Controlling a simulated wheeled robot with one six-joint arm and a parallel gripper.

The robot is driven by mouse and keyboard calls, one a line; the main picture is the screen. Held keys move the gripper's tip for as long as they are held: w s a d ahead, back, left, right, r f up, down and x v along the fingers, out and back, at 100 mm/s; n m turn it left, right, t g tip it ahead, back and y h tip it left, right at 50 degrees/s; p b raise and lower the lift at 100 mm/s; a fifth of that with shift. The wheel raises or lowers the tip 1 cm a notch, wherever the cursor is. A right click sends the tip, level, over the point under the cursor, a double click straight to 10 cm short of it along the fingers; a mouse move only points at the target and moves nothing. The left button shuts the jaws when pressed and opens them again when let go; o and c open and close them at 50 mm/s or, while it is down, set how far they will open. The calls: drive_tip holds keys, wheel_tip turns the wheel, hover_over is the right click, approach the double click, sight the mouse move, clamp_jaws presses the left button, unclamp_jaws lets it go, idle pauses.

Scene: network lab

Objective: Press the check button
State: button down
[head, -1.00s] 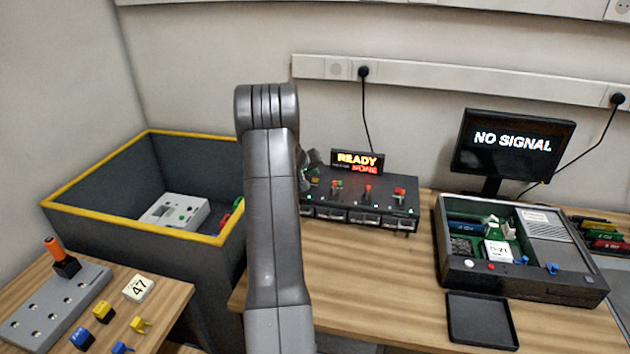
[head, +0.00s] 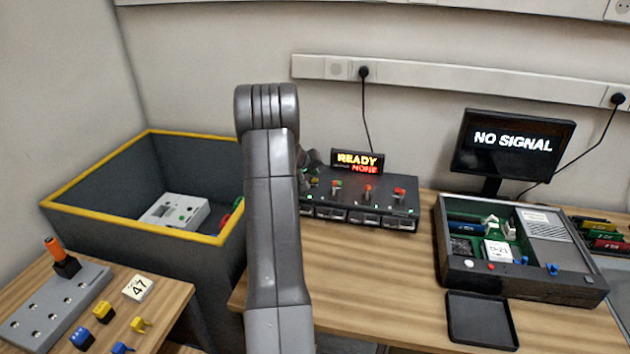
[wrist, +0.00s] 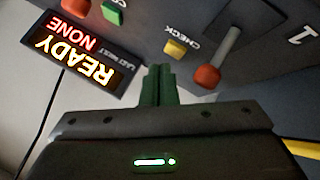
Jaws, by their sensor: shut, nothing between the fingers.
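The check button is a small yellow square (wrist: 175,49) beside the printed word CHECK on the dark tester panel. My gripper (wrist: 158,72) is shut and empty. In the wrist view its fingertips sit just below and left of the yellow button in the picture. A small gap shows between them, and I see no contact. In the head view the tester box (head: 362,207) stands on the wooden bench.
A red-knobbed lever (wrist: 207,77) is right of my fingertips in the wrist view, and a green button (wrist: 113,12) is up left. The READY display (head: 357,162) stands behind the box. A dark bin (head: 80,211), open equipment case (head: 540,285) and monitor (head: 512,141) flank it.

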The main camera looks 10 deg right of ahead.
drive_tip(key=shift+f, duration=0.1)
drive_tip(key=shift+f+b, duration=0.4)
drive_tip(key=shift+b, duration=0.5)
drive_tip(key=shift+f+b, duration=0.35)
drive_tip(key=shift+b, duration=0.3)
idle(0.3)
drive_tip(key=shift+r, duration=0.15)
idle(0.3)
drive_tip(key=shift+r, duration=0.65)
drive_tip(key=shift+p, duration=0.3)
drive_tip(key=shift+r+p, duration=1.35)
drive_tip(key=shift+r, duration=1.2)
drive_tip(key=shift+f, duration=0.15)
